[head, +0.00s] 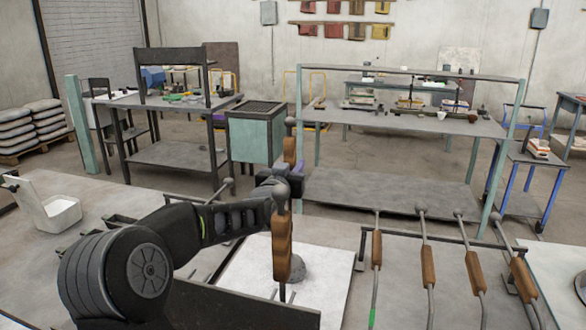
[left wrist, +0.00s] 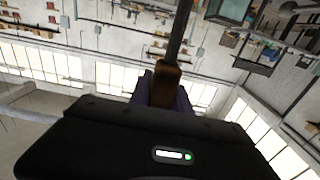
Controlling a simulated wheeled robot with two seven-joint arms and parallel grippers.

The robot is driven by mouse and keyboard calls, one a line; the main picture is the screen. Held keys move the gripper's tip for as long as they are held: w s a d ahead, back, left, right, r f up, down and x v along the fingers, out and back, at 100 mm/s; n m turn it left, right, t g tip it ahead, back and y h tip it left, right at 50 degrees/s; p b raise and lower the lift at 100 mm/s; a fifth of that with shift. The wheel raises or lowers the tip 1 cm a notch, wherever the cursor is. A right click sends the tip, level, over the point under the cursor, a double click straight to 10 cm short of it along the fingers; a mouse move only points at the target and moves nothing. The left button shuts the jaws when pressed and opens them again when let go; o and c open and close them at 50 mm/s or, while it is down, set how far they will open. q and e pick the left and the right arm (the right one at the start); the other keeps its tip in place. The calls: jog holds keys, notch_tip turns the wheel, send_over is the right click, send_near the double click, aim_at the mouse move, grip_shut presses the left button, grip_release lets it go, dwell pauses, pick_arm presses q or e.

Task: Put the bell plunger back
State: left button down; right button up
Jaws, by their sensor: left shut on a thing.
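My left gripper (head: 287,179) is shut on a rod with a wooden grip, which I take to be the bell plunger (head: 290,150). It stands near upright, with brown wood and a small grey knob showing above the jaws. A second wooden grip (head: 282,247) with a grey ball on top shows just below the gripper; I cannot tell whether it belongs to the same tool. In the left wrist view, the wooden grip (left wrist: 165,80) sits between the fingers, with a dark rod running from it to the top edge. My right gripper is not in view.
Several rods with wooden grips (head: 427,265) rest along a dark bar at the right. A white sheet (head: 325,285) with a grey lump lies under the gripper. A white basin (head: 62,215) stands at the left. Workbenches (head: 400,120) and a green box (head: 257,135) stand behind.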

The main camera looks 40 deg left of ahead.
pick_arm(q)
jog(key=shift+f, duration=0.25)
jog(key=c, duration=1.2)
grip_release()
jog(key=shift+f, duration=0.2)
